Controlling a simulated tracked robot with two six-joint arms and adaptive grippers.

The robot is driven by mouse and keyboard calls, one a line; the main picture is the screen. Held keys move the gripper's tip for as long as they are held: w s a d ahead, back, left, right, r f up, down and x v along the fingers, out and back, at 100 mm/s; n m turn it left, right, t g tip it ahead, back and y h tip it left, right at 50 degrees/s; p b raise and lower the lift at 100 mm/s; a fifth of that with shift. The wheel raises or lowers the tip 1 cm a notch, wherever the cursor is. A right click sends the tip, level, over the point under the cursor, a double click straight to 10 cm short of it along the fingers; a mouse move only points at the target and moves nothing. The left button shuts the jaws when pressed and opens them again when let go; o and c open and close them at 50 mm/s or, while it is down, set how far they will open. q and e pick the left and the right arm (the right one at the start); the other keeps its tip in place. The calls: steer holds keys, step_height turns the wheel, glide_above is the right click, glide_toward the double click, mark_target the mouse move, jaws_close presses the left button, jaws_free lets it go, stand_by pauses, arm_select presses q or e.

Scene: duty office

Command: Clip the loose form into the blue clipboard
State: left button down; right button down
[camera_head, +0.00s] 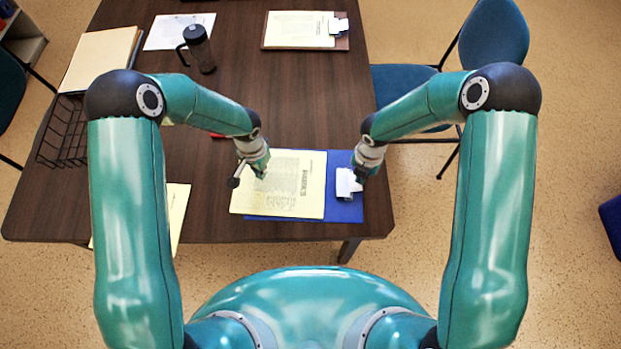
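The blue clipboard (344,209) lies flat near the table's front edge, with its white-silver clip (346,184) at the right end. A cream printed form (290,190) lies over most of the board, its left edge reaching a little past the board. The form's right edge is short of the clip, with a blue strip showing between them. My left gripper (249,178) is over the form's left edge, fingers apart; whether it touches the paper is unclear. My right gripper (361,175) is at the right side of the clip; its fingers are mostly hidden.
Another clipboard (342,43) with a paper lies at the far side.

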mark_target(279, 181)
arm_select(q)
steer(key=shift+f, duration=1.4)
stand_by(1.8)
steer(key=shift+d, duration=0.1)
steer(key=shift+s+d, duration=0.1)
steer(key=shift+d, duration=0.35)
stand_by(0.4)
steer(key=shift+d, duration=0.25)
steer(key=shift+s+d+f, duration=0.1)
steer(key=shift+d, duration=0.3)
steer(key=shift+s+d, duration=0.1)
steer(key=shift+d, duration=0.05)
steer(key=shift+d, duration=0.75)
stand_by(0.5)
steer(key=shift+d, duration=0.3)
